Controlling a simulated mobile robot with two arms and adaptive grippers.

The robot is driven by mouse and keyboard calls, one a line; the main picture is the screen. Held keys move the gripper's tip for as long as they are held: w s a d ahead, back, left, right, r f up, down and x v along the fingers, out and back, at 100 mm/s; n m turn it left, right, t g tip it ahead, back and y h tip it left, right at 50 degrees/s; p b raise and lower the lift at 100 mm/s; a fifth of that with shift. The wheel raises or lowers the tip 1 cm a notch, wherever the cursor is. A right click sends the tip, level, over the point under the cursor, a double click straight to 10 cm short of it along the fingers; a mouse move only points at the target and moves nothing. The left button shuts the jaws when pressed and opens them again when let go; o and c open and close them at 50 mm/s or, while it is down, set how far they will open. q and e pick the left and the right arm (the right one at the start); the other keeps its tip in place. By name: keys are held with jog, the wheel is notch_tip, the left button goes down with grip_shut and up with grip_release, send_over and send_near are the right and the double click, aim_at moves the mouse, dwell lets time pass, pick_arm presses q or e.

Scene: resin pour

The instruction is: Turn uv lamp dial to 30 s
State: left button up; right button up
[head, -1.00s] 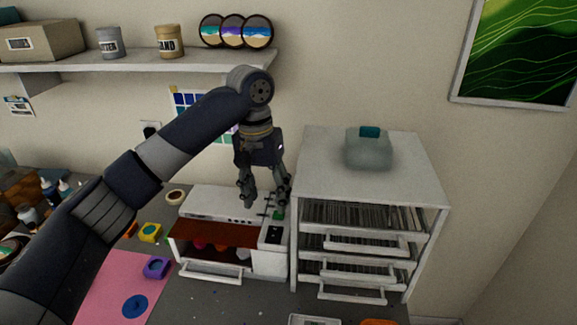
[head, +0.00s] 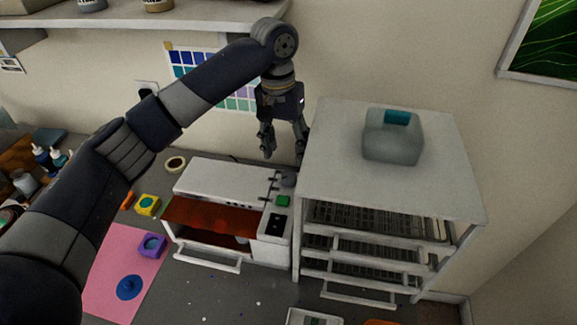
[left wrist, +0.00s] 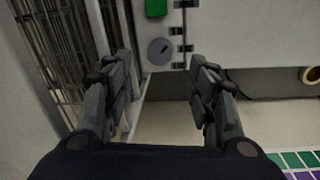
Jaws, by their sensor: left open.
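The UV lamp (head: 222,182) is a white box with a reddish-brown front window, on the grey table. Its dial (head: 287,180) is a small grey round knob at the back right, behind a green button (head: 283,201). In the left wrist view the dial (left wrist: 160,51) carries a slanted mark; no time label is readable. My left gripper (head: 283,155) is open and empty, pointing down above and behind the dial. In the left wrist view, the dial shows between and beyond the open fingertips (left wrist: 159,68), apparently untouched. My right gripper is out of view.
A white rack (head: 390,190) with wire shelves stands close on the lamp's right, with a translucent container (head: 393,137) on top. A wall shelf (head: 150,16) hangs above. A pink mat (head: 110,285) with small moulds lies at the front left.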

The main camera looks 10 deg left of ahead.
aim_at(288, 175)
pick_arm(q)
jog(key=f, duration=0.2)
jog(key=f+p, duration=0.1)
jog(key=f, duration=0.1)
jog(key=f+p, duration=0.1)
jog(key=f, duration=0.2)
jog(key=shift+d, duration=0.25)
jog(key=shift+f, duration=0.45)
jog(key=shift+c, duration=0.4)
jog(key=c, duration=1)
